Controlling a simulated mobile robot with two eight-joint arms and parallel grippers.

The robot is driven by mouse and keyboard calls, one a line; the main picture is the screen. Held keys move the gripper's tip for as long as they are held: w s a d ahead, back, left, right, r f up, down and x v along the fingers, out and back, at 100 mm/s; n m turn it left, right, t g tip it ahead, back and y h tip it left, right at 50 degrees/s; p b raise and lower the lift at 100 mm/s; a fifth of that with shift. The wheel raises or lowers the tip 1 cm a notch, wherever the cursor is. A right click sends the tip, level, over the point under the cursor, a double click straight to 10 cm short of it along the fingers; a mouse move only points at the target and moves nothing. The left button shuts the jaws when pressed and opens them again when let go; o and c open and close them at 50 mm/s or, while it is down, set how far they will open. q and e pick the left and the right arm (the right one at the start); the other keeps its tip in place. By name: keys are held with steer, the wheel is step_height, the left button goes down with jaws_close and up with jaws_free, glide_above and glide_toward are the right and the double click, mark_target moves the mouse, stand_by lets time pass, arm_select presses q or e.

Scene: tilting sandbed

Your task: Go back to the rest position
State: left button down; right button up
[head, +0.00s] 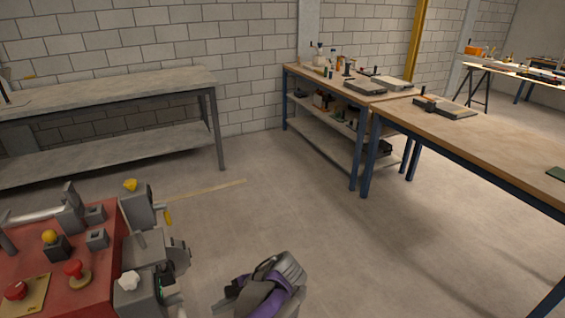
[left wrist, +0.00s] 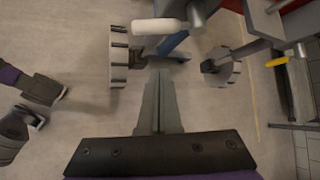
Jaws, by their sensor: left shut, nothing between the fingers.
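My left gripper (left wrist: 158,105) is shut, with its two grey fingers together and nothing between them. It points down over bare floor in the left wrist view. In the head view a purple and grey part of my left arm (head: 268,288) shows at the bottom middle, right of the red machine (head: 95,262) and apart from it; the fingertips are hard to make out there. My right gripper cannot be made out in either view.
The machine carries grey brackets (head: 150,250), a red knob (head: 75,268) and yellow knobs. In the left wrist view its white handle (left wrist: 158,27) and toothed grey wheel (left wrist: 222,68) are near my fingers. Workbenches (head: 120,88) stand behind and right (head: 480,140). Mid floor is clear.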

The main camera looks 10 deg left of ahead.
arm_select(q)
steer(key=s+d+f+n+t+h, duration=0.2)
steer(key=s+n+t+h, duration=0.3)
steer(key=s+n+h, duration=0.85)
step_height(320, 180, up, 16)
steer(key=s+m+t+y+p, duration=0.1)
steer(key=m+y+p, duration=0.2)
steer(key=p, duration=1.1)
steer(key=shift+s+d+r+m+y, duration=0.2)
steer(key=shift+s+m+y, duration=0.15)
steer(key=shift+y, duration=0.3)
arm_select(e)
step_height(320, 180, up, 16)
steer(key=w, duration=0.2)
steer(key=shift+t, duration=0.3)
